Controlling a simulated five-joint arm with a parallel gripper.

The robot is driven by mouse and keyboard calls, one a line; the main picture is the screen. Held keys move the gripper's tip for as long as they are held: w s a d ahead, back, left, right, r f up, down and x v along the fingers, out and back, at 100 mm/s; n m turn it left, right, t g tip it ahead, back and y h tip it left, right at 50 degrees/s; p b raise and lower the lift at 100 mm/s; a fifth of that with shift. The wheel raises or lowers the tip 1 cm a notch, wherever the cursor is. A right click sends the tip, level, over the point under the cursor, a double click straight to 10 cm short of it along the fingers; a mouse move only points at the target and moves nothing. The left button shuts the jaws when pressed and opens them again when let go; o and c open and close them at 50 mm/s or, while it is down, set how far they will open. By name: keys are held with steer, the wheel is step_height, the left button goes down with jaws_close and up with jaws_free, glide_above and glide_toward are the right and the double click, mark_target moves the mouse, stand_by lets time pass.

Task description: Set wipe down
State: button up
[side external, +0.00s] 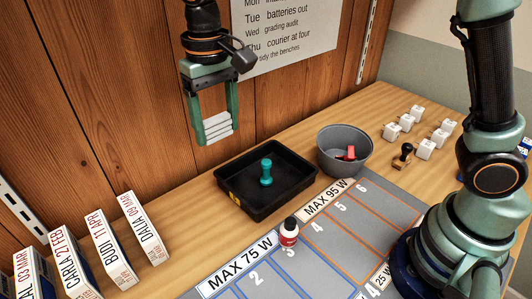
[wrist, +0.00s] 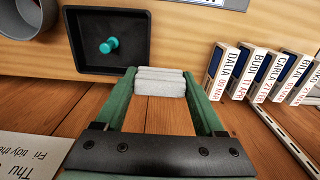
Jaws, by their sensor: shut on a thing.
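The wipe (side external: 217,126) is a white folded stack. It also shows in the wrist view (wrist: 160,82). My gripper (side external: 214,134) is shut on it, with one green finger at each side, and holds it in the air near the wooden wall. It is above the bench and to the upper left of the black tray (side external: 237,198) in the side view. In the wrist view my gripper (wrist: 158,88) has the wipe between its fingertips.
A teal stamp-like piece (side external: 266,171) stands in the tray. A grey bowl (side external: 345,137) holds a red item. Labelled boxes (side external: 112,250) line the left. White cubes (side external: 424,149) sit at the right.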

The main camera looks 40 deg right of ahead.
steer(key=s+a, duration=0.3)
steer(key=a, duration=0.6)
glide_above(173, 293)
step_height(173, 293, down, 3)
step_height(173, 293, down, 19)
steer(key=o, duration=1.3)
steer(key=shift+f, duration=0.15)
